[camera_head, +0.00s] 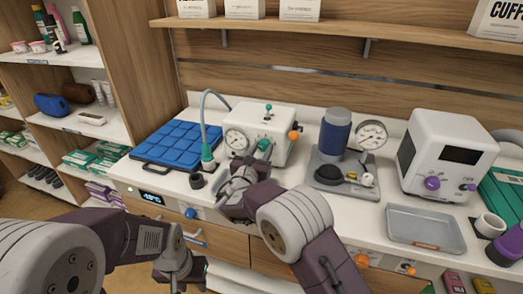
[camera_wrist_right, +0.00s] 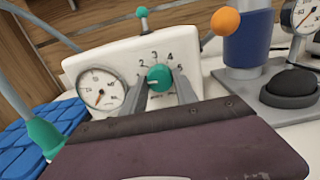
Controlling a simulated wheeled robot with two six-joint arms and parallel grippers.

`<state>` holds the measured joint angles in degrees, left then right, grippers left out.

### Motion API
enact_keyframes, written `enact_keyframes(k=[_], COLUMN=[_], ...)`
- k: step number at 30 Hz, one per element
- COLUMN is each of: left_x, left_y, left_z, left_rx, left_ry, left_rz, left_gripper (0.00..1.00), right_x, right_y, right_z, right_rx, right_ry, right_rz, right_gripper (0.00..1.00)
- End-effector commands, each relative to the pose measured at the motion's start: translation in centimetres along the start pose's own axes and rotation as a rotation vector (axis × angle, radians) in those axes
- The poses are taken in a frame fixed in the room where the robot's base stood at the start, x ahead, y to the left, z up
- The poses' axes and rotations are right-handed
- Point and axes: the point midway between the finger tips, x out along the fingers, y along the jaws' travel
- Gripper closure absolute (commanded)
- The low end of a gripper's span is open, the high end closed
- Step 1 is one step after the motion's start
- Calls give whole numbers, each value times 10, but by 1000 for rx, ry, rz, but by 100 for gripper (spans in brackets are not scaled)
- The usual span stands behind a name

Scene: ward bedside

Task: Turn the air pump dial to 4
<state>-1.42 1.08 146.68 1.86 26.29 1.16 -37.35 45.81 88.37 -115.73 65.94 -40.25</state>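The air pump is a white box (camera_head: 275,128) on the counter, with a round gauge (camera_wrist_right: 97,91) on its front left. Its green dial (camera_wrist_right: 159,77) has a printed scale; 2, 3, 4 and 5 are readable, and a pale mark on the dial points left, below the 2. The dial also shows in the head view (camera_head: 264,145). My right gripper (camera_head: 252,168) is in front of the dial, its fingers (camera_wrist_right: 162,88) open on either side of it; firm contact cannot be made out. My left gripper (camera_head: 174,272) is low in front of the counter, away from the pump; its fingers are unclear.
A blue padded mat (camera_head: 172,143) lies left of the pump, with a green-ended hose (camera_head: 207,155) between. An orange ball knob (camera_wrist_right: 226,21) sticks out at the pump's right. A blue cylinder device (camera_head: 335,132), a white machine (camera_head: 447,152) and a grey tray (camera_head: 424,228) stand further right.

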Motion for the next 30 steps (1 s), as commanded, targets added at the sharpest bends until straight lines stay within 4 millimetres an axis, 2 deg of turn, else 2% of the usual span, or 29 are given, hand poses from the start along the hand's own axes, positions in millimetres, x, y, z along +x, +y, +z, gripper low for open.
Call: enact_keyframes(k=[5,11,30], left_x=[2,18,122], left_y=[0,0,-2], left_z=[0,2,13], left_rx=[0,0,0], left_ry=[0,0,0], left_rz=[0,0,0], left_gripper=[64,64,64], right_x=[0,0,0], right_y=[0,0,0], right_z=[-1,-4,-9], right_rx=[7,70,632], right_ry=[0,-1,-1], right_rz=[0,0,1], right_gripper=[100,100,100])
